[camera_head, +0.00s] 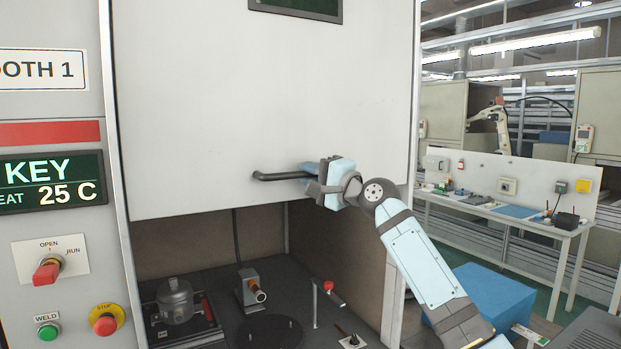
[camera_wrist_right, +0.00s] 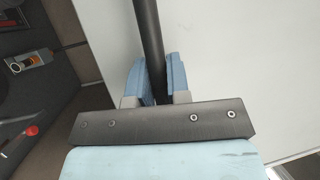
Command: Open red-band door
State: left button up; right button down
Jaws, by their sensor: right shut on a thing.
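The large white booth door (camera_head: 230,110) hangs partly raised, with the booth's dark interior showing below its lower edge. A black bar handle (camera_head: 272,177) runs across the lower part of the door. My right gripper (camera_head: 309,172) is at the right end of this handle. In the right wrist view, the blue fingers of the gripper (camera_wrist_right: 160,82) are shut on the black handle (camera_wrist_right: 150,35). A red band (camera_head: 50,133) crosses the control panel to the left of the door. My left gripper is not in view.
The panel carries a red OPEN/RUN switch (camera_head: 46,273), a green weld button (camera_head: 48,331) and a red stop button (camera_head: 105,324). Inside the booth stand a metal compressor (camera_head: 175,300) and a torch-like fixture (camera_head: 250,288). A workbench (camera_head: 535,228) and a blue box (camera_head: 490,290) are at the right.

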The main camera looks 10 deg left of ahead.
jog(key=c, duration=1.1)
grip_release()
jog(key=shift+d, duration=0.1)
jog(key=shift+s+d+f, duration=0.15)
jog(key=shift+s+d, duration=0.05)
jog(key=shift+d, duration=0.05)
jog(key=b+v, duration=0.3)
jog(key=v, duration=1)
jog(key=shift+b, duration=0.3)
jog(key=shift+a, duration=0.1)
